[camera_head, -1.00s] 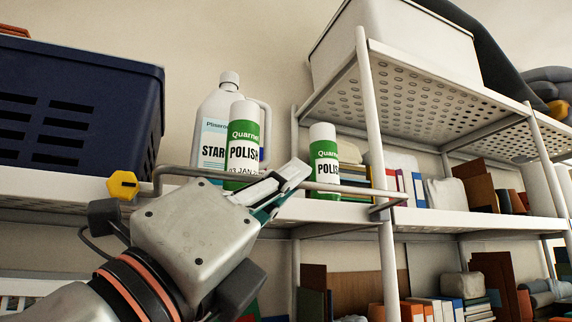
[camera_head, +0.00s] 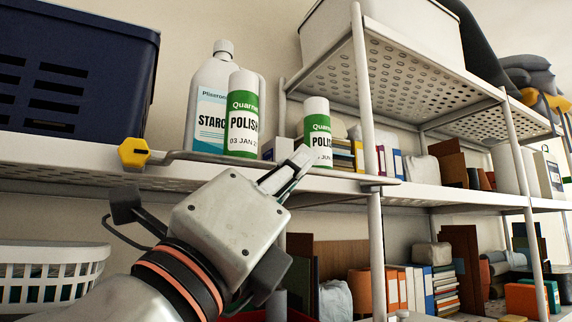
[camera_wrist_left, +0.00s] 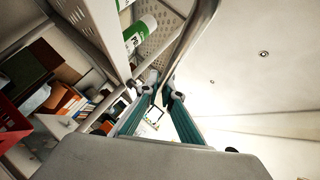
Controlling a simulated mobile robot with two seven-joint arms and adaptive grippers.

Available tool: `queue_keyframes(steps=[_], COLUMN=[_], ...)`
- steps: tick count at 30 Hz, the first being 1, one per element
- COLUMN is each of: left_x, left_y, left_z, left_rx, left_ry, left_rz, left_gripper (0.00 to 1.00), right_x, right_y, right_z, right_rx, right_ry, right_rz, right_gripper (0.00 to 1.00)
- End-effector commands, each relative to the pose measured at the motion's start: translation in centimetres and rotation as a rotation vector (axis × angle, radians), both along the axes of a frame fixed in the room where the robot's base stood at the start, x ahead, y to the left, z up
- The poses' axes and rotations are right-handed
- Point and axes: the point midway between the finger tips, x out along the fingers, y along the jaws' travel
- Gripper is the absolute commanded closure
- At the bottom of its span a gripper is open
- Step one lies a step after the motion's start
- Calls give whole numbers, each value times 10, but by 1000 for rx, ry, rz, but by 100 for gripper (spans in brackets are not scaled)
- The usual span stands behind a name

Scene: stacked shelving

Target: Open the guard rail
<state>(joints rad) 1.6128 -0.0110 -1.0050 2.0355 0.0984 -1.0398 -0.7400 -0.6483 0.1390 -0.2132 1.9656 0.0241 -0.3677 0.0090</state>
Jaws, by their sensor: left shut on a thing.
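The guard rail (camera_head: 222,159) is a thin grey metal bar along the front edge of the upper shelf. It lies low, near the level of the shelf surface, with a yellow hexagonal knob (camera_head: 134,153) at its left end. My left gripper (camera_head: 297,165) is shut on the rail near its middle-right, in front of the bottles. In the left wrist view the rail (camera_wrist_left: 200,32) runs up from between the fingers (camera_wrist_left: 160,88). The fingertips' contact is partly hidden. My right gripper is in neither view.
Behind the rail stand a white starch jug (camera_head: 211,100) and two green-and-white polish bottles (camera_head: 243,115) (camera_head: 317,132). A dark blue crate (camera_head: 75,70) is at left. A white upright post (camera_head: 367,100) stands right of the gripper. A white basket (camera_head: 50,270) is below.

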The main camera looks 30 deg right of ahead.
Motion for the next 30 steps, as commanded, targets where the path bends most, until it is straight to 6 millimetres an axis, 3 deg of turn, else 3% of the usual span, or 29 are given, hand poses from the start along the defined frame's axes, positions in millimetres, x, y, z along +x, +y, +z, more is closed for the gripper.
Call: queue_keyframes(steps=[10, 12, 13, 23, 30], left_x=[-2, -2, -2, -1, -1], left_y=[-1, -1, -1, 0, 0], left_z=[0, 0, 0, 1, 30], left_rx=[0, 1, 1, 0, -1], left_ry=[-2, -2, -2, -1, -4], left_rz=[-4, -3, -3, 0, 0], left_gripper=[100, 79, 77, 77, 77], right_x=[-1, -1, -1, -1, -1], right_y=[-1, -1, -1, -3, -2], right_z=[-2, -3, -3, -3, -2], right_rx=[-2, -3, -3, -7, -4], right_ry=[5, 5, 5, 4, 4], right_rz=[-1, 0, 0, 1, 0], right_gripper=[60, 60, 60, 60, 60])
